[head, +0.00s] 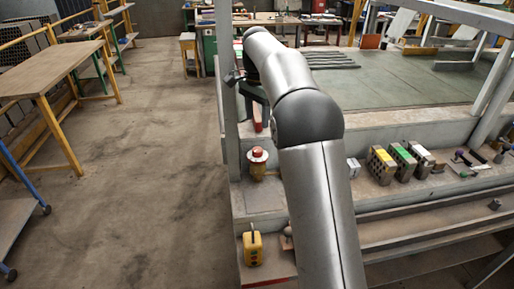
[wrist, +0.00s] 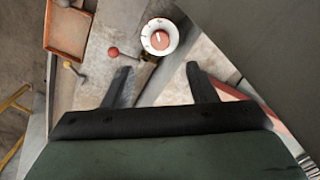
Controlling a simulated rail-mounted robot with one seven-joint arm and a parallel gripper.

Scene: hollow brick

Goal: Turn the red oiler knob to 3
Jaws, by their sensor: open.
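The red oiler knob (wrist: 159,40) sits inside a round white dial (wrist: 146,40) at the top middle of the wrist view. A pale mark shows on the knob; the dial's figures are too small to read. In the head view, a red-topped fitting with a pale collar and brass-coloured body, apparently the oiler (head: 257,163), stands upright on the ledge left of my arm. My gripper (wrist: 161,83) is open and empty in the wrist view. Its two dark fingers are apart, below the knob in the picture, not touching it. My arm largely hides the gripper in the head view.
A red ball-ended lever (wrist: 113,52) and a yellow ball-ended lever (wrist: 68,65) are left of the knob, near an orange-brown tray (wrist: 52,48). A yellow box (head: 252,249) is on the lower step. The left floor has clear room.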

